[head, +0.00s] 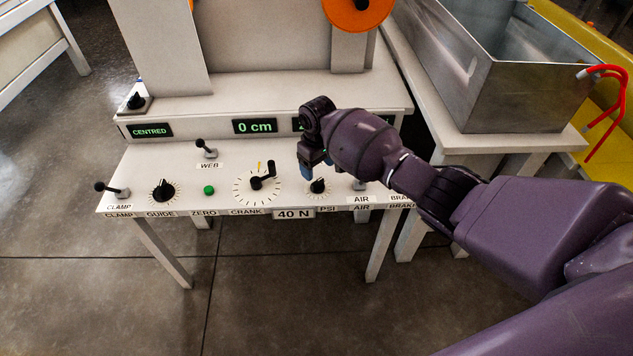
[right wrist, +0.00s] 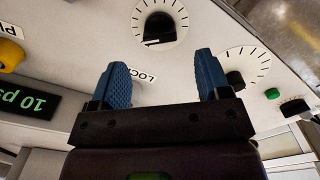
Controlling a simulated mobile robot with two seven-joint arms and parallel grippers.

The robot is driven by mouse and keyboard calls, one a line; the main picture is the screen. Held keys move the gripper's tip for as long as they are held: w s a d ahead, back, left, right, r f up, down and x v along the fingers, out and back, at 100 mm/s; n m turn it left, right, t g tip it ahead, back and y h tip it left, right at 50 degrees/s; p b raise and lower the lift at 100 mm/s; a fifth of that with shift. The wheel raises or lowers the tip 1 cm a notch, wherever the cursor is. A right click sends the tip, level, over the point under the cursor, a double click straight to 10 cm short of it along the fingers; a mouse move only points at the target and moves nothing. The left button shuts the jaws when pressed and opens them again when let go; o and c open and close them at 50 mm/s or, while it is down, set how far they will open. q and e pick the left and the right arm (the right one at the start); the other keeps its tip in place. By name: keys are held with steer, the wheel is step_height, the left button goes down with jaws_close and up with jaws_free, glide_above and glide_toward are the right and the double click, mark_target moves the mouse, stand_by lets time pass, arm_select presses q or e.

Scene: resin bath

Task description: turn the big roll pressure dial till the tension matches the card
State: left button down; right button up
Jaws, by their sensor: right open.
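The pressure dial (head: 317,186), a black knob on a ticked white face above the PSI label, is on the sloped panel. It also appears at the top of the right wrist view (right wrist: 160,28). The card (head: 293,214) below reads 40 N. My right gripper (head: 315,164) is just above and behind the dial in the head view. In the right wrist view its blue fingers (right wrist: 163,80) are apart with nothing between them, and the dial is beyond their tips. A green readout (right wrist: 33,101) reads about 10 psi, upside down. My gripper hides the head view's second readout.
Left of the dial are the crank (head: 262,182), green ZERO button (head: 209,190), GUIDE knob (head: 163,190), CLAMP lever (head: 112,190) and WEB lever (head: 206,148). The AIR control (head: 360,185) is close on the right. A metal bath (head: 515,85) stands at right.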

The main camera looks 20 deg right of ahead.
mark_target(317, 181)
step_height(317, 181, down, 7)
steer(key=shift+b, duration=0.95)
steer(key=c, duration=0.9)
